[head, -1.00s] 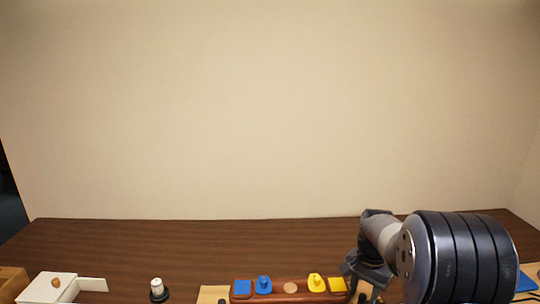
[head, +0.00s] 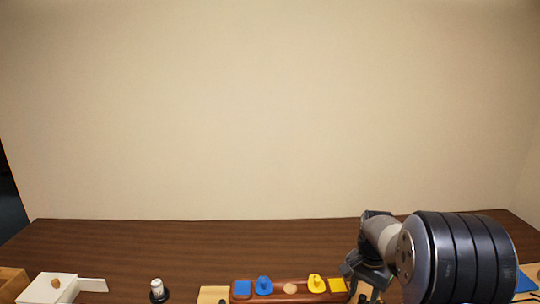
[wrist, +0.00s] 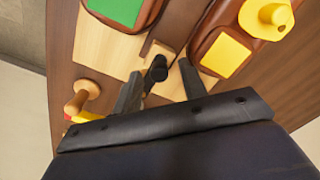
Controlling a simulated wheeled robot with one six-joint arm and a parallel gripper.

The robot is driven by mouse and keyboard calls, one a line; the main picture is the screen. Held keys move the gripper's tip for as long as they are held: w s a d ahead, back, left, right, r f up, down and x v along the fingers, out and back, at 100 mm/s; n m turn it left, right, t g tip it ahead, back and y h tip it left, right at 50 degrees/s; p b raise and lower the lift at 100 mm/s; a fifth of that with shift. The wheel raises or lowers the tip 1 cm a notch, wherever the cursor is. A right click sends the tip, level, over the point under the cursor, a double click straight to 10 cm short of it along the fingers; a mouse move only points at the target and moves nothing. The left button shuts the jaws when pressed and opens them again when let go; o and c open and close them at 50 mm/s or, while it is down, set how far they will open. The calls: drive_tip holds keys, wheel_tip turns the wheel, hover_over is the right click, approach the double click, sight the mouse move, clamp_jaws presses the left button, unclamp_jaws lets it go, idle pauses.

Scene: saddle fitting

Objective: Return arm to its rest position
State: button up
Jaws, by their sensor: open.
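My gripper (wrist: 160,92) is open in the wrist view. Its two fingers stand apart, with a black knob (wrist: 158,70) between or just beyond them, on a light wooden board (wrist: 98,50); I cannot tell whether they touch it. In the head view my arm reaches down at the right, and the fingertips are hard to make out there. A long reddish-brown wooden base (head: 290,298) carries a blue square, a blue peg piece (head: 264,286), a yellow peg piece (head: 316,284) and a yellow square (head: 338,285).
A white box (head: 48,289) with a brown knob stands at the left, and a white-topped black knob (head: 158,291) is right of it. In the wrist view a green patch (wrist: 118,10) and a wooden peg (wrist: 82,96) lie near the fingers. The table's back (head: 200,240) is clear.

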drive_tip(key=shift+s+f, duration=0.1)
drive_tip(key=shift+f, duration=0.45)
drive_tip(key=s+n, duration=0.1)
drive_tip(key=n, duration=0.1)
drive_tip(key=s+n+b, duration=0.1)
drive_tip(key=n, duration=0.1)
drive_tip(key=shift+d, duration=0.2)
drive_tip(key=n+b, duration=0.1)
drive_tip(key=n, duration=0.1)
drive_tip(key=s+d+n, duration=0.1)
drive_tip(key=shift+s+n+b, duration=0.15)
drive_tip(key=shift+n+b, duration=0.2)
drive_tip(key=shift+n, duration=0.05)
drive_tip(key=n, duration=0.1)
drive_tip(key=s+d+n+b, duration=0.1)
drive_tip(key=n, duration=0.2)
drive_tip(key=shift+s+d+b, duration=0.15)
drive_tip(key=shift+d+b, duration=0.1)
drive_tip(key=shift+b, duration=0.1)
drive_tip(key=n, duration=0.1)
drive_tip(key=d+n+b, duration=0.1)
drive_tip(key=n, duration=0.1)
drive_tip(key=d+n, duration=0.1)
drive_tip(key=shift+s+b, duration=0.3)
drive_tip(key=shift+b, duration=0.1)
wheel_tip(320, 180, up, 5)
drive_tip(key=shift+a+p, duration=0.1)
drive_tip(key=shift+p, duration=0.2)
drive_tip(key=shift+a, duration=0.1)
